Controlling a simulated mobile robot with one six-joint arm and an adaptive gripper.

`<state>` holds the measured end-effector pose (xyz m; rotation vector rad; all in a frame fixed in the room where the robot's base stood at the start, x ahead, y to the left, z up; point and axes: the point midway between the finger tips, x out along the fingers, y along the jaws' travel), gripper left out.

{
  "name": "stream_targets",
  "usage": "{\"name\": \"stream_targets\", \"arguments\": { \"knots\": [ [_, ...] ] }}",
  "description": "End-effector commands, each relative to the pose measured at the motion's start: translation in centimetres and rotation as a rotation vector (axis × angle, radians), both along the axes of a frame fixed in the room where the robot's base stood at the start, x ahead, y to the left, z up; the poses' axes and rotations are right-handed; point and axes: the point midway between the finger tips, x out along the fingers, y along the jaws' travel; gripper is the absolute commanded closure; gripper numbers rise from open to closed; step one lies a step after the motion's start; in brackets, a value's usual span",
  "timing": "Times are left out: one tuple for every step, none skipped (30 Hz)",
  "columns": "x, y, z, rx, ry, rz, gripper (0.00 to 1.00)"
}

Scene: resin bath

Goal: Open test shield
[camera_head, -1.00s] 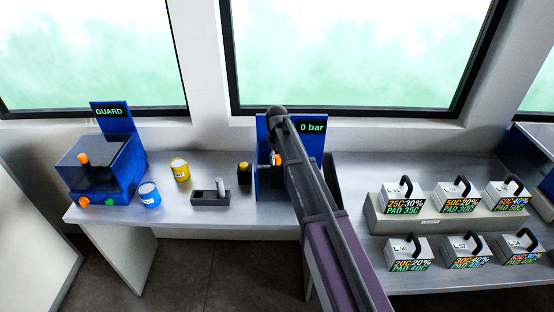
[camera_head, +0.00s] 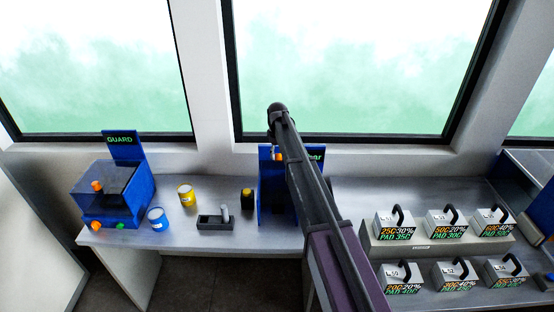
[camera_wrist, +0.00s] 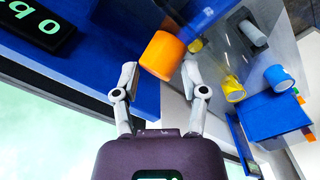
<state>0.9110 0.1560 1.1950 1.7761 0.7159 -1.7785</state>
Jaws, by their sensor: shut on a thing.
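The blue test station (camera_head: 265,200) with its "0 bar" display (camera_wrist: 38,30) stands at the middle of the bench. My arm hides much of it in the head view. An orange round knob (camera_wrist: 163,55) shows large in the wrist view, next to a blue, partly see-through panel (camera_wrist: 188,18). The knob also shows in the head view (camera_head: 279,157), just left of my arm. My gripper (camera_wrist: 160,72) is shut on the orange knob, one finger on each side. In the head view my arm hides the gripper.
Left on the bench are a blue guard box (camera_head: 110,195) with its own orange knob, a blue can (camera_head: 158,219), a yellow can (camera_head: 187,195), a dark tray (camera_head: 215,223) and a black yellow-topped block (camera_head: 247,199). Several handled weights stand on a stepped rack (camera_head: 420,246) at right.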

Motion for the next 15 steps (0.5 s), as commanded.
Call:
{"name": "stream_targets", "arguments": {
  "knots": [
    [1.9, -0.6, 0.6, -0.011, -0.016, -0.006, 1.00],
    [2.4, -0.6, 0.7, -0.011, -0.016, -0.007, 1.00],
    [3.0, -0.7, 0.9, -0.010, -0.017, -0.007, 1.00],
    [3.5, -0.7, 1.0, -0.010, -0.017, -0.007, 1.00],
    [3.9, -0.8, 1.1, -0.010, -0.017, -0.007, 1.00],
    [4.4, -0.8, 1.3, -0.011, -0.016, -0.007, 1.00],
    [4.8, -0.9, 1.3, -0.010, -0.015, -0.007, 1.00],
    [5.2, -0.9, 1.4, -0.010, -0.015, -0.007, 1.00],
    [5.6, -0.9, 1.5, -0.011, -0.015, -0.007, 1.00],
    [6.0, -1.0, 1.5, -0.011, -0.015, -0.007, 1.00],
    [6.3, -1.0, 1.5, -0.010, -0.014, -0.007, 1.00],
    [6.8, -1.0, 1.6, -0.011, -0.013, -0.006, 1.00],
    [7.1, -1.0, 1.6, -0.011, -0.013, -0.006, 1.00],
    [7.4, -1.0, 1.6, -0.011, -0.013, -0.006, 1.00],
    [7.8, -1.1, 1.6, -0.012, -0.012, -0.006, 1.00]
  ]
}}
